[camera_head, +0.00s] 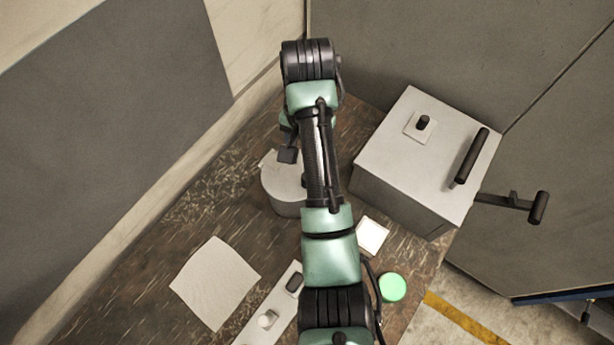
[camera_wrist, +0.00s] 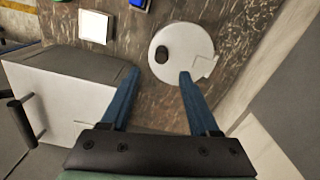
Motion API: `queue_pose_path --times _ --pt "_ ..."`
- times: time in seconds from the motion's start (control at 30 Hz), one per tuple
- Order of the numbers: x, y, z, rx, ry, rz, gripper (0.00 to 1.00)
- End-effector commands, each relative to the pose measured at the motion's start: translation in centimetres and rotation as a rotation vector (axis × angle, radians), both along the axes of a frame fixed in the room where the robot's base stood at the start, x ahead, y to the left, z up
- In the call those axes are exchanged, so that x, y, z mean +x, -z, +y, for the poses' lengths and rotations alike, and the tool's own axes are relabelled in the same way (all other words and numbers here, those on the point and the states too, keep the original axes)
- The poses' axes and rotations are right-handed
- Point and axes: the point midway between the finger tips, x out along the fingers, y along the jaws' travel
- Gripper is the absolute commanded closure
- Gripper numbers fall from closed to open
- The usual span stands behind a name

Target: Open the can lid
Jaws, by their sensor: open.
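The can is a light grey round cylinder (camera_head: 283,190) on the brown table, partly hidden behind my arm in the head view. In the wrist view its pale round lid (camera_wrist: 186,42) shows from above, with a dark oval knob (camera_wrist: 161,54) on the left side and a small tab at the lower right rim. The lid looks closed. My gripper (camera_wrist: 158,74) is open and empty, its two blue fingers apart. In the picture the right fingertip overlaps the lid's lower edge and the left one lies left of the lid; I cannot tell the height gap.
A large grey box (camera_head: 405,150) with handles stands right of the can. A white square (camera_head: 371,236), a green disc (camera_head: 392,287), a pale sheet (camera_head: 215,283) and a white strip with knobs (camera_head: 270,312) lie nearer. Walls stand behind and at left.

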Motion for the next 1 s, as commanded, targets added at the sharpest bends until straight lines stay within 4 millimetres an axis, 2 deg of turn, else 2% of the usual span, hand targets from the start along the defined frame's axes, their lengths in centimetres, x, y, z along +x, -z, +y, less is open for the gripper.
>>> queue_pose_path --times 0.03,0.23,0.53,0.7,1.0 --pt "0.0 1.5 0.0 0.0 -0.001 -0.001 0.38" --pt "0.0 4.0 0.1 0.001 -0.002 0.002 0.38" --pt "0.0 8.9 0.0 0.0 -0.002 0.0 0.38" --pt "0.0 10.2 0.0 0.0 -0.003 -0.003 0.38" --pt "0.0 10.5 0.0 0.001 -0.003 -0.004 0.38"
